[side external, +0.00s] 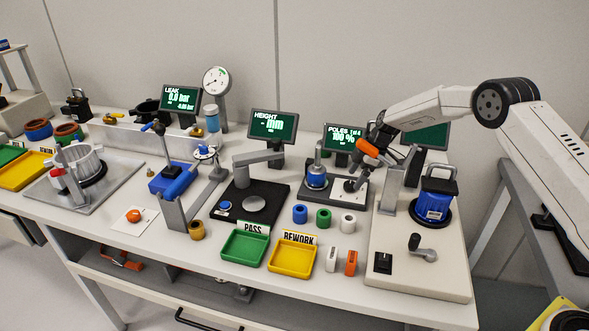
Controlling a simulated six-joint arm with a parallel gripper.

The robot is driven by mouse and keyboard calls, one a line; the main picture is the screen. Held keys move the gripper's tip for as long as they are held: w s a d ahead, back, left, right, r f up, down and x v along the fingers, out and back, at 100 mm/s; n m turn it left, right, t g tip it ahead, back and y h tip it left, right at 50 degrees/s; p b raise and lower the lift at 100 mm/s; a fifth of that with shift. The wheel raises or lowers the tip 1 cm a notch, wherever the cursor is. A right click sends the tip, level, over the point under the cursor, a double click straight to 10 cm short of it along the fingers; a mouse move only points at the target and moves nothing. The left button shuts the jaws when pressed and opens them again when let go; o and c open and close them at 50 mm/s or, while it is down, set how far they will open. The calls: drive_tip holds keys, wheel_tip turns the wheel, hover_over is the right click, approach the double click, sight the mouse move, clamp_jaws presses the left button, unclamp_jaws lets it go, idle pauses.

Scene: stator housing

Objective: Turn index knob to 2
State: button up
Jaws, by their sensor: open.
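A small dark knob-like part (350,186) sits on that plate, right at my fingertips. It looks like the index knob, but its markings and pointer are too small to read. I cannot tell whether my fingers touch it or stand around it. A blue and grey cylindrical unit (317,179) stands on the same plate to the left.
A blue motor-like part (433,206) under a black frame stands to the right on a pale base, with a crank (422,246) and a black switch box (383,263). Blue, green and white rings (323,217) lie in front. Green (245,248) and yellow (292,258) trays are nearer the front edge.

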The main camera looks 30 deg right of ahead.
drive_tip(key=shift+x, duration=1.2)
clamp_jaws()
drive_tip(key=shift+m+t, duration=0.3)
drive_tip(key=shift+m, duration=0.5)
unclamp_jaws()
drive_tip(key=v, duration=0.7)
drive_tip(key=shift+r, duration=0.4)
drive_tip(key=shift+s, duration=0.1)
